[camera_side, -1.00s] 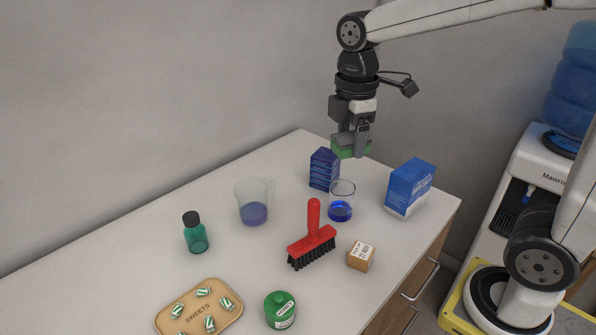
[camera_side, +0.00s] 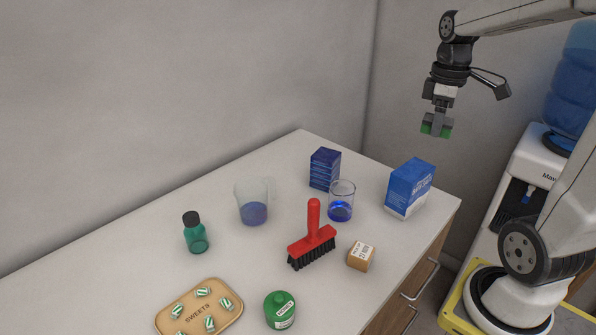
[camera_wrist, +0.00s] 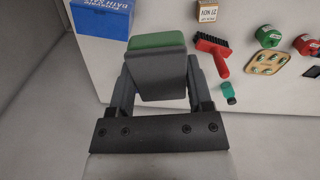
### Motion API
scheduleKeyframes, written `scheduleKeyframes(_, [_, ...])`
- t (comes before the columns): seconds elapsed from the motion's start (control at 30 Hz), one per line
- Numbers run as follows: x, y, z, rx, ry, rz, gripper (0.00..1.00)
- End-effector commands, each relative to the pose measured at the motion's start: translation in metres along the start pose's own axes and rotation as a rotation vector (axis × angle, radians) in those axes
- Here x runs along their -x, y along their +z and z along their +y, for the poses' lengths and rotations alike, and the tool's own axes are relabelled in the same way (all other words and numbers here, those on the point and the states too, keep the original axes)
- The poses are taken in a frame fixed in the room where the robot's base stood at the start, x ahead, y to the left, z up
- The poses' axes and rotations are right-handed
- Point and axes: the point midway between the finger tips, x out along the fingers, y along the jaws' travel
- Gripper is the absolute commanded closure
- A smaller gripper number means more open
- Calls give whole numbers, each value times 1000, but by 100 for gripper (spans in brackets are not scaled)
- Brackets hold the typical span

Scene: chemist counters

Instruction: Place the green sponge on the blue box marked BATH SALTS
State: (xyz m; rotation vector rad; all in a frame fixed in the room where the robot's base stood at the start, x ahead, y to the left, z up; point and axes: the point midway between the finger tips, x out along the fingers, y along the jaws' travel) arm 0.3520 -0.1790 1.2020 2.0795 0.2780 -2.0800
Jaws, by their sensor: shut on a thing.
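My gripper (camera_side: 437,128) is shut on the green sponge (camera_side: 446,133) and holds it in the air, above and slightly right of the blue box in the side view. The sponge also shows between the fingers in the wrist view (camera_wrist: 157,41). The blue box marked BATH SALTS (camera_side: 409,188) stands upright near the counter's right end. In the wrist view the box (camera_wrist: 101,17) is at the top left, beside the sponge. The sponge and box are apart.
A dark blue box (camera_side: 324,169) and a beaker with blue liquid (camera_side: 341,207) stand left of the BATH SALTS box. A red brush (camera_side: 312,243) and small brown box (camera_side: 361,256) are nearer. The counter's right edge is close to the BATH SALTS box.

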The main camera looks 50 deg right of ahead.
Motion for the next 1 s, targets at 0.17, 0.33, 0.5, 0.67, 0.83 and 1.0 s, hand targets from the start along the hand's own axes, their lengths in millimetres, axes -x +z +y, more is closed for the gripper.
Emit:
scheduleKeyframes(0.17, [0,28,16,-139,0,0,91])
scheduleKeyframes(0.33, [0,48,24,-234,1,1,91])
scheduleKeyframes(0.5, [-16,55,26,-269,-4,-2,91])
scheduleKeyframes(0.67, [-38,55,26,-267,-3,-2,91])
scheduleKeyframes(0.83, [-49,55,26,-266,-1,0,91])
scheduleKeyframes(1.0, [-51,54,26,-266,1,0,91])
